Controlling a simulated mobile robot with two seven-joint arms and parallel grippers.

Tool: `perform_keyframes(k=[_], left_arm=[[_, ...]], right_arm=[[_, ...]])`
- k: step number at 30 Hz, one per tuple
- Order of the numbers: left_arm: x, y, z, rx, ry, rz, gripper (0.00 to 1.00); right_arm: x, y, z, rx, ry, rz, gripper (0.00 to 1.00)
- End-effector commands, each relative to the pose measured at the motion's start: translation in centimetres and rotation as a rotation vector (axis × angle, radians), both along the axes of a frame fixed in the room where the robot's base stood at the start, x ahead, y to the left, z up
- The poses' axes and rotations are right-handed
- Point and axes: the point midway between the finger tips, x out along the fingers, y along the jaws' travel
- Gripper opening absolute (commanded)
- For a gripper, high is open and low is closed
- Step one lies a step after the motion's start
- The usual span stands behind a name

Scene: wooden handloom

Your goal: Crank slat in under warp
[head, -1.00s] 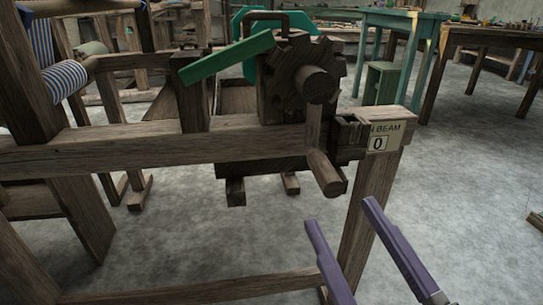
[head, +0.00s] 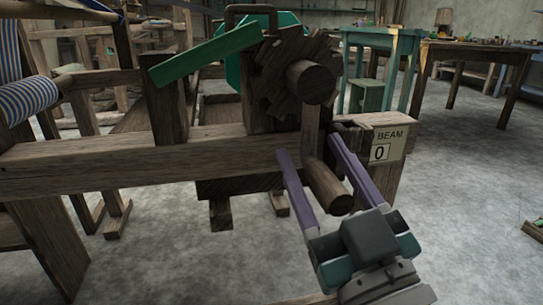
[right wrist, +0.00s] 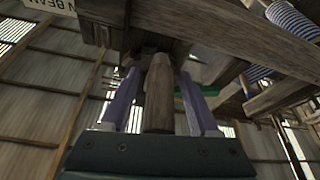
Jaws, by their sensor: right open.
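The wooden crank (head: 311,135) hangs down from the round hub beside a toothed wooden wheel (head: 283,85), its handle (head: 327,187) pointing toward me. My right gripper (head: 306,145) is open, its two purple fingers on either side of the crank handle. In the right wrist view the handle (right wrist: 158,95) stands between the fingers, with a visible gap on each side. A green pawl bar (head: 205,55) slopes up to the top of the wheel. A sign (head: 388,148) reading "BEAM" and "0" is on the post. No slat can be made out. My left gripper is not in view.
The loom's long side beam (head: 120,160) runs left from the crank. A blue-striped cloth roll (head: 25,102) is at the far left. A green stool (head: 368,95) and tables (head: 470,52) stand behind.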

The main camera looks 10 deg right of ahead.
Motion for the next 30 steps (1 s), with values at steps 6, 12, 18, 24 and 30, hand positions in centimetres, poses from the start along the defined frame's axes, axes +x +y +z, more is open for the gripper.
perform_keyframes(k=[6, 12, 18, 24, 30], left_arm=[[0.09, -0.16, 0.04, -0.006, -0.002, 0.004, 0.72], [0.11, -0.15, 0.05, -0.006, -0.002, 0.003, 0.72], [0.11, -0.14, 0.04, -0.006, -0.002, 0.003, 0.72], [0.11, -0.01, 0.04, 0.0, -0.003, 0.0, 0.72], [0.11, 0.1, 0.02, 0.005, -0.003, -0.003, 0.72]], right_arm=[[0.08, -0.01, 0.05, 0.0, 0.0, 0.0, 0.62], [0.06, -0.01, 0.03, 0.0, 0.0, 0.0, 0.42], [0.05, 0.01, 0.02, 0.0, 0.0, 0.0, 0.19], [0.04, 0.03, 0.0, -0.001, 0.001, 0.0, 0.0], [0.03, 0.06, -0.01, -0.002, 0.001, 0.001, 0.0]])
